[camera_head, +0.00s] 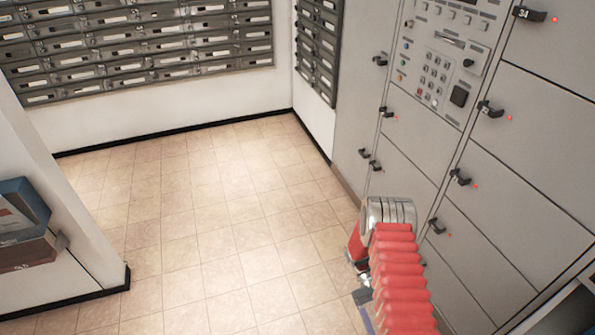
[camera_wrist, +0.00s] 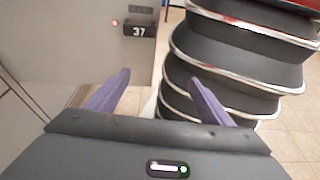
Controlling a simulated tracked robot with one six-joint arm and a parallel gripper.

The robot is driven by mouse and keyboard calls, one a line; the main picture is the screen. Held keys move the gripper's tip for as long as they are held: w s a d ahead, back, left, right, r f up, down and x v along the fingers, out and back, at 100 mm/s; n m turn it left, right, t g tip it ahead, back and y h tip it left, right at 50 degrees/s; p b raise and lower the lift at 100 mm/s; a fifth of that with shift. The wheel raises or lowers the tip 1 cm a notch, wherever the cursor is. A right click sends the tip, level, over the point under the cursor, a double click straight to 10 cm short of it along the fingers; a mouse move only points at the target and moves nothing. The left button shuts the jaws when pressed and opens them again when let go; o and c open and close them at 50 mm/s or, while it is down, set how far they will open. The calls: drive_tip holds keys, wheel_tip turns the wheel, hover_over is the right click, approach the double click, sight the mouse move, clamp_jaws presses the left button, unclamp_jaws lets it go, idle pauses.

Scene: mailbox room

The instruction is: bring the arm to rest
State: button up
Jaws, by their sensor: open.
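My gripper (camera_wrist: 160,78) shows in the wrist view with its two purple fingers spread apart and nothing between them. In the head view my red ribbed arm (camera_head: 402,285) is at the lower right, bent in front of the grey lockers. Only a small purple part of the gripper shows there, low beside the arm; the rest is hidden. In the wrist view, dark ribbed segments of my arm (camera_wrist: 235,55) fill the right side, close to the right finger.
Grey lockers (camera_head: 520,185) with black handles and red lights line the right, around a keypad panel (camera_head: 437,75). Locker door 37 (camera_wrist: 60,45) is at left in the wrist view. Mailboxes (camera_head: 130,45) cover the back wall. A bin (camera_head: 25,235) is at left. The tiled floor (camera_head: 210,215) is clear.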

drive_tip(key=w+a+r+m+t+y, duration=0.15)
drive_tip(key=a+r+t, duration=0.25)
drive_tip(key=r, duration=0.8)
drive_tip(key=w+a+r+m+t+y, duration=0.1)
drive_tip(key=w+a+r+t+y, duration=0.3)
drive_tip(key=r, duration=0.9)
drive_tip(key=s+a+r+t, duration=0.1)
drive_tip(key=s+r+t, duration=0.2)
drive_tip(key=r, duration=0.5)
drive_tip(key=s+a+r+t, duration=0.1)
drive_tip(key=s+r+t, duration=0.3)
drive_tip(key=r, duration=0.4)
drive_tip(key=s+a+r+m+t, duration=0.1)
drive_tip(key=s+r+t, duration=0.3)
drive_tip(key=r, duration=0.4)
drive_tip(key=shift+s+a+r+h, duration=0.25)
drive_tip(key=shift+s+a+h, duration=0.2)
drive_tip(key=shift+a, duration=0.1)
drive_tip(key=shift+c, duration=0.5)
